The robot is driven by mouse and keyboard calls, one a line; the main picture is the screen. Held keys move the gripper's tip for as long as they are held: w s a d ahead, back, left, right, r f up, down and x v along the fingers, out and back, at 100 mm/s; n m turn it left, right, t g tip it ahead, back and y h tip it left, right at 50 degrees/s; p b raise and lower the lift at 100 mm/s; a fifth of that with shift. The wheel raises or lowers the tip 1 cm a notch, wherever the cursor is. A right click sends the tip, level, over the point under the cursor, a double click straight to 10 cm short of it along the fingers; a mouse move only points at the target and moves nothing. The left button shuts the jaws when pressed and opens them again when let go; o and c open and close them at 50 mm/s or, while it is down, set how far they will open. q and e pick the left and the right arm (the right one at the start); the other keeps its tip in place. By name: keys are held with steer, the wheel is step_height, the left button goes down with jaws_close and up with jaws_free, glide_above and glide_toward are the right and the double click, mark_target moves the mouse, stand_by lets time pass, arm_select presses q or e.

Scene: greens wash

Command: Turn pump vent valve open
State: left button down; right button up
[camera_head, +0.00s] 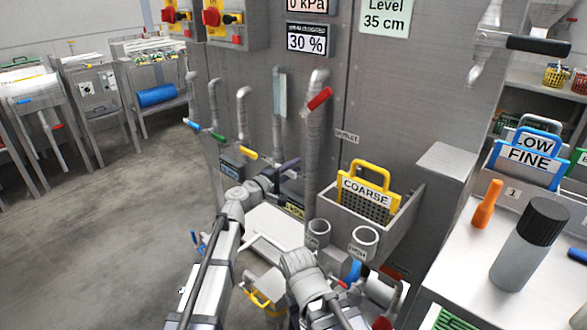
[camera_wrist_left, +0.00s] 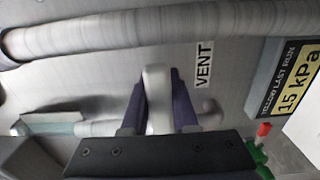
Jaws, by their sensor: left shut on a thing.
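My left gripper (camera_head: 287,167) is low in front of the grey panel, by the pipes. In the left wrist view its two dark purple fingers (camera_wrist_left: 158,105) are shut on a pale grey valve handle (camera_wrist_left: 157,88), one finger on each side. A VENT label (camera_wrist_left: 203,65) is on the panel just right of the handle. The handle lies across a grey pipe with a teal end (camera_wrist_left: 45,128). In the head view the gripper hides the handle. I cannot see my right gripper.
A thick pipe with a red handle (camera_head: 320,98) stands just right of the left gripper. A holder with a yellow-framed COARSE screen (camera_head: 367,192) is further right. A yellow 15 kPa sign (camera_wrist_left: 297,90) is near the VENT label. Open floor (camera_head: 90,240) lies at left.

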arm_select(q)
steer(key=shift+w+a+r+n+p, duration=0.15)
steer(key=shift+r+n+p, duration=1.25)
steer(key=shift+n, duration=0.3)
steer(key=shift+w+a+r+n+p, duration=0.2)
steer(key=shift+r+n+p, duration=0.3)
steer(key=shift+n, duration=0.4)
steer(key=shift+w+a+r+n+p, duration=0.2)
steer(key=shift+r+n+p, duration=0.25)
steer(key=shift+n, duration=0.45)
steer(key=c, duration=0.7)
jaws_free()
steer(key=v, duration=0.7)
steer(key=shift+s+a, duration=0.3)
steer(key=shift+a, duration=0.05)
